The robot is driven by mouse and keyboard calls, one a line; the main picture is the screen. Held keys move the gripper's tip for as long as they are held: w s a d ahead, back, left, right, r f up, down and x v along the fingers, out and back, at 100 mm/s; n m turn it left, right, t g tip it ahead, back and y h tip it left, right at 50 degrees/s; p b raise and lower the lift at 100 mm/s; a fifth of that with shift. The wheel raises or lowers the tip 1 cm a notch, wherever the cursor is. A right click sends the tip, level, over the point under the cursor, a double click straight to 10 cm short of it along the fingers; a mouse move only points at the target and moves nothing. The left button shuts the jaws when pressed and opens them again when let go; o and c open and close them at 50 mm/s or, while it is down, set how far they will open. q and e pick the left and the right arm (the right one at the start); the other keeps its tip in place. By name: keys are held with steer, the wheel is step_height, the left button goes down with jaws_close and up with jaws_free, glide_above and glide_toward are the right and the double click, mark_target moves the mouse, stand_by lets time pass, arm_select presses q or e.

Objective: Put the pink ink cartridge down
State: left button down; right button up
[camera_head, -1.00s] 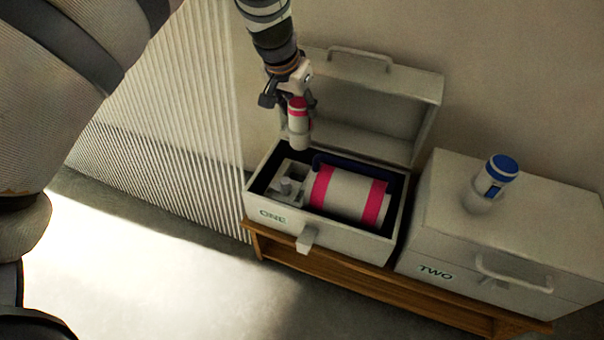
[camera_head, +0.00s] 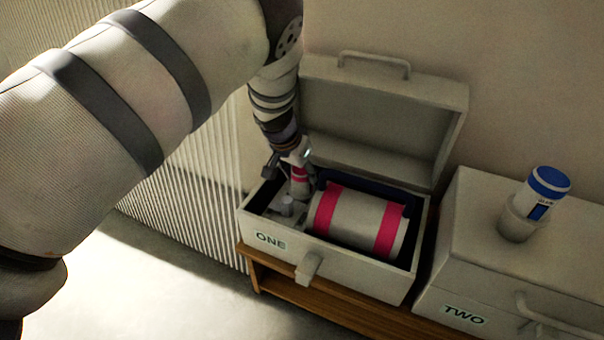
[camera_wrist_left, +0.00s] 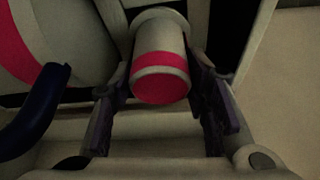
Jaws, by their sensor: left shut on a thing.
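The pink ink cartridge (camera_head: 299,182) is a small pale cylinder with a pink band and pink end. My left gripper (camera_head: 290,168) is shut on it and holds it upright inside the left part of the open box ONE (camera_head: 330,262). In the left wrist view the cartridge (camera_wrist_left: 160,65) sits between the two dark fingers (camera_wrist_left: 163,110), its pink end towards the camera. Whether its lower end touches the box floor or a socket is hidden. My right gripper is not in view.
A large pale drum with pink bands (camera_head: 357,220) fills the right of box ONE. Its raised lid (camera_head: 385,115) stands behind. Closed box TWO (camera_head: 475,270) stands to the right with a blue-capped bottle (camera_head: 540,195) on top. Both stand on a wooden bench (camera_head: 340,312).

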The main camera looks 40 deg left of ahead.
arm_select(q)
steer(key=c, duration=0.9)
jaws_free()
steer(key=shift+f, duration=0.1)
